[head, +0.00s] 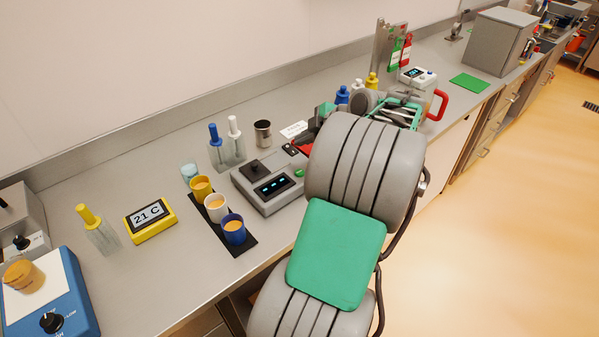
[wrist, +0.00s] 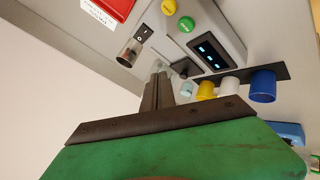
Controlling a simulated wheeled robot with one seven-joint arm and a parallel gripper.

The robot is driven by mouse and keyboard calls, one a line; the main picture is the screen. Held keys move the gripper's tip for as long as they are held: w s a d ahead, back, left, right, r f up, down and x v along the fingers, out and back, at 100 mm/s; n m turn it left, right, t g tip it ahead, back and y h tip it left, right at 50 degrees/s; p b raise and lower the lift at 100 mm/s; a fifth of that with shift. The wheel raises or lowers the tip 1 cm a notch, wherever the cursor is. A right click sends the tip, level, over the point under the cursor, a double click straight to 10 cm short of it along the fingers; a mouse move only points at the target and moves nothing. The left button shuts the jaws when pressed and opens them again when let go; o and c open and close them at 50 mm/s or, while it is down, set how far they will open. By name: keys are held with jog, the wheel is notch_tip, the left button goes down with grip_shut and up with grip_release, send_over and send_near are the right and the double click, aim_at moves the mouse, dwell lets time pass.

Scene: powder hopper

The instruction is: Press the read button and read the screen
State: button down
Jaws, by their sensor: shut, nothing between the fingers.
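A grey bench instrument (head: 266,189) stands in the middle of the bench. Its dark screen (head: 274,186) shows small cyan marks, too small to read; the screen also shows in the wrist view (wrist: 209,53). A green button (head: 299,173) sits beside the screen; in the wrist view the green button (wrist: 186,24) has a yellow button (wrist: 168,7) near it. I cannot read which is the read button. My gripper (wrist: 159,76) is shut and empty, its fingertips apart from both buttons in the picture. My arm hides the gripper in the head view.
Yellow, white and blue cups (head: 235,229) stand on a black strip beside the instrument. A yellow display (head: 150,218) reads 21 C. Glass bottles (head: 237,148) and a metal jar (head: 263,134) stand behind. A blue-and-white device (head: 48,300) is at left.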

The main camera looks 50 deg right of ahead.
jog(key=b, duration=0.4)
send_over(300, 173)
jog(key=f, duration=0.7)
jog(key=shift+s+d+f, duration=0.25)
jog(key=shift+s+f, duration=0.05)
jog(key=shift+f+b, duration=0.35)
jog(key=shift+f, duration=0.1)
dwell(0.7)
jog(key=shift+f+b, duration=0.5)
jog(key=shift+b, duration=0.25)
jog(key=shift+f+b, duration=0.35)
jog(key=shift+b, duration=0.15)
dwell(0.4)
jog(key=shift+r, duration=0.85)
jog(key=shift+p, duration=0.3)
